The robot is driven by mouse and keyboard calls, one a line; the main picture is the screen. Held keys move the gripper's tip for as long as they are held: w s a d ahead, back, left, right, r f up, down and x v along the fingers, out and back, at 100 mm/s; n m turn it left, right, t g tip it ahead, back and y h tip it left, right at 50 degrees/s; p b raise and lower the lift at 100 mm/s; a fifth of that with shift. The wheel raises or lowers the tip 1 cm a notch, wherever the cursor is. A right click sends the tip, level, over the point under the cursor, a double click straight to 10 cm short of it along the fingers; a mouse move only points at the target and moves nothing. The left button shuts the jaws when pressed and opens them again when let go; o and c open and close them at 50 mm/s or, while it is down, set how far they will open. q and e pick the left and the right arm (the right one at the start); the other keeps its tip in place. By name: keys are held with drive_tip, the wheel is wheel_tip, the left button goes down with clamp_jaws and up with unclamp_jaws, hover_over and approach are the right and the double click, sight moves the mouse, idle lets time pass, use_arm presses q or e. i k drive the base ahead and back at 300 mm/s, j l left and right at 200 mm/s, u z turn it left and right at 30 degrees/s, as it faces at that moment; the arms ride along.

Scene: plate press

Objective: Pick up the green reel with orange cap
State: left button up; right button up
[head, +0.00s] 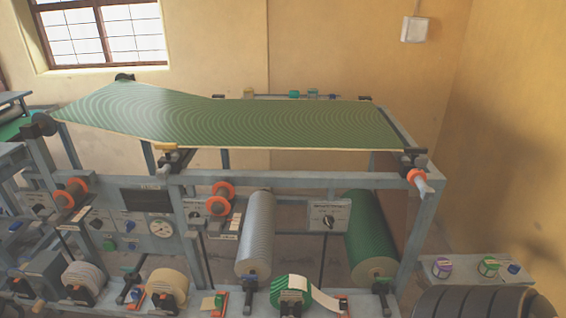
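A small green reel (488,267) sits on the grey ledge (463,275) at the right. It looks ring-like with a paler centre; an orange cap is too small to make out. A purple reel (442,267) lies to its left, and a small blue piece (513,268) is close on its right. A larger green-striped roll (291,294) with a white strip is at the front of the press, and a big green roll (370,240) stands behind it. Neither of my grippers shows in the head view.
The grey press frame (290,186) fills the middle, with a green patterned sheet (230,117) stretched on top. A roller with an orange collar (416,178) juts out at its right end. A dark ribbed shape (478,303) lies in front of the ledge. Yellow walls close the back and right.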

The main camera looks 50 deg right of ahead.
sight(279, 291)
drive_tip(key=z, duration=1.55)
